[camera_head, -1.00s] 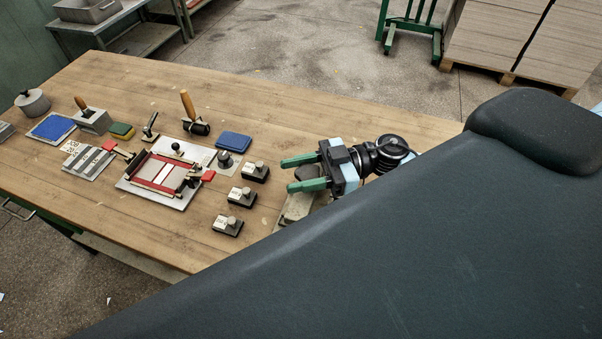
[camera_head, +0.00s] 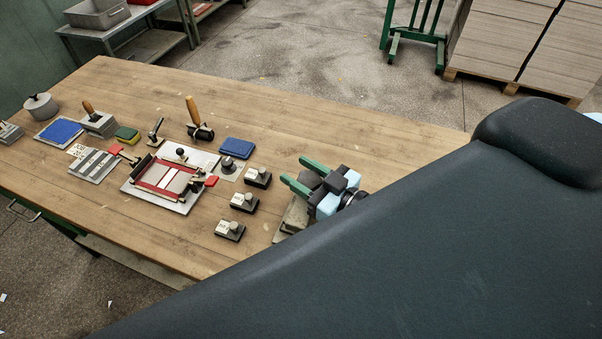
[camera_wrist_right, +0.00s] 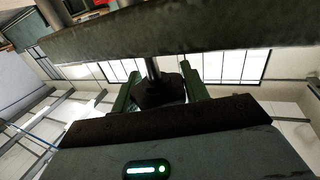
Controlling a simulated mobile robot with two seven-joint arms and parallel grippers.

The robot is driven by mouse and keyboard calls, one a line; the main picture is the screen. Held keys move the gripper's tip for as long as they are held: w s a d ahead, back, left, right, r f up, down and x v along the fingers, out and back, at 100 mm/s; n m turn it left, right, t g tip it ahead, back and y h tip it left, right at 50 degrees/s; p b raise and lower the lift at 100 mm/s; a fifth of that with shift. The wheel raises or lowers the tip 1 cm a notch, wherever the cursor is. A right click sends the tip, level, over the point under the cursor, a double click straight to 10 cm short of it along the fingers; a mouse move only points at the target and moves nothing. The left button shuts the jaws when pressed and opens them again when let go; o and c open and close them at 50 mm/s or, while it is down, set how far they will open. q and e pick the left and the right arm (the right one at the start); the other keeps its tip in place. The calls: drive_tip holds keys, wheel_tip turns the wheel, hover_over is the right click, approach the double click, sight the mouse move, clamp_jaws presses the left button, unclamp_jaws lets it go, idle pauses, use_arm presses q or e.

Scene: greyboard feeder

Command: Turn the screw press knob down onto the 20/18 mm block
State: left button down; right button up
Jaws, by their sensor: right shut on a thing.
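My right gripper (camera_head: 294,170) is at the right end of the bench, its green fingers pointing up-left. It is shut on the dark screw press knob (camera_head: 310,179), which sits between the fingers. In the right wrist view the knob (camera_wrist_right: 160,94) shows between the green fingers, with a thin shaft running to a dark bar (camera_wrist_right: 200,38). The grey press body (camera_head: 292,216) is partly hidden by the gripper and a large dark surface. I cannot make out the 20/18 mm block; labels are too small to read. My left gripper is out of view.
Several small knobbed blocks stand left of the press, one of them the nearest block (camera_head: 230,231). A red-framed plate (camera_head: 180,203), a blue pad (camera_head: 236,148), a roller (camera_head: 200,131) and grey strips (camera_head: 96,166) lie further left.

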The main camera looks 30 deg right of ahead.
drive_tip(key=shift+d+r+m+t+h, duration=0.15)
drive_tip(key=shift+m+t+h, duration=0.2)
drive_tip(key=shift+m+h, duration=1)
drive_tip(key=shift+d+m+t+h, duration=0.15)
drive_tip(key=shift+m+t+h, duration=0.2)
drive_tip(key=shift+m+h, duration=1)
drive_tip(key=shift+w+d+r+h, duration=0.1)
drive_tip(key=shift+h, duration=1.2)
drive_tip(key=o, duration=1)
drive_tip(key=shift+f, duration=0.2)
